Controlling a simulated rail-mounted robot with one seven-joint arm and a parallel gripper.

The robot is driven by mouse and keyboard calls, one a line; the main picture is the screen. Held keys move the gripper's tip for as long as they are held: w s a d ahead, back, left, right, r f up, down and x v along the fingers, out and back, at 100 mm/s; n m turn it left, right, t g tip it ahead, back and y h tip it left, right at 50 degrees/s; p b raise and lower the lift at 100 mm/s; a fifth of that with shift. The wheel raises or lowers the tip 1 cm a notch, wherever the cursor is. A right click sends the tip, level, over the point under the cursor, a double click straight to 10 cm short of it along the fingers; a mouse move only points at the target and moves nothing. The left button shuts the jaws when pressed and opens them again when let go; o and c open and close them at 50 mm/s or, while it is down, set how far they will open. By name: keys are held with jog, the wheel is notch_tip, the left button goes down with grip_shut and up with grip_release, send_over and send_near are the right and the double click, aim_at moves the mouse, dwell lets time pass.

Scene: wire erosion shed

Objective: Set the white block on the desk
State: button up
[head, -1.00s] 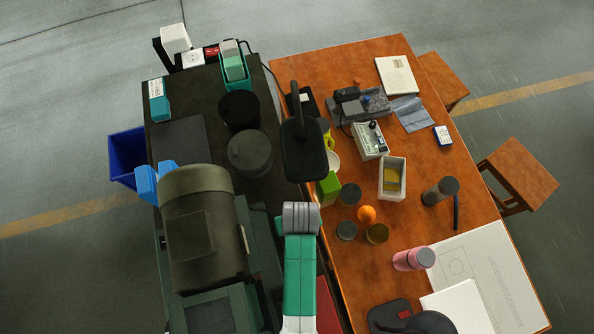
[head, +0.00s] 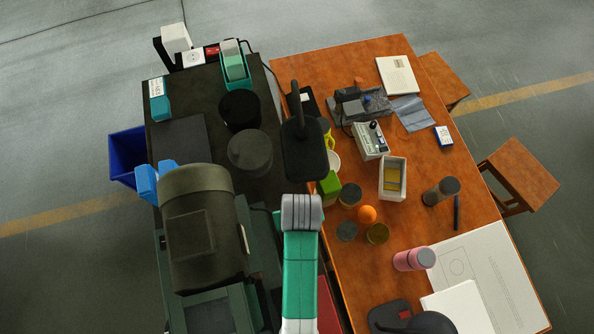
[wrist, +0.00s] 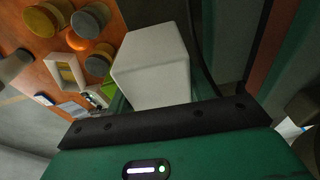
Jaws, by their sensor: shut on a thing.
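The white block (wrist: 152,62) fills the upper middle of the wrist view, close to my gripper. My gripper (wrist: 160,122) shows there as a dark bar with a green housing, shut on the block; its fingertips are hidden. In the head view my green and grey arm reaches up at the lower middle, along the desk's left edge. The held block cannot be made out in the head view. The desk (head: 345,255) is the orange-brown table on the right; its top also shows at the left of the wrist view (wrist: 38,78).
Near the desk's left side stand an orange (head: 367,214), several round pots, a green box (head: 329,187) and an open white box (head: 392,178). A dark bench (head: 180,138) with machinery lies left. Some bare desktop shows between items.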

notch_tip(320, 180, up, 5)
jog(key=shift+r, duration=0.1)
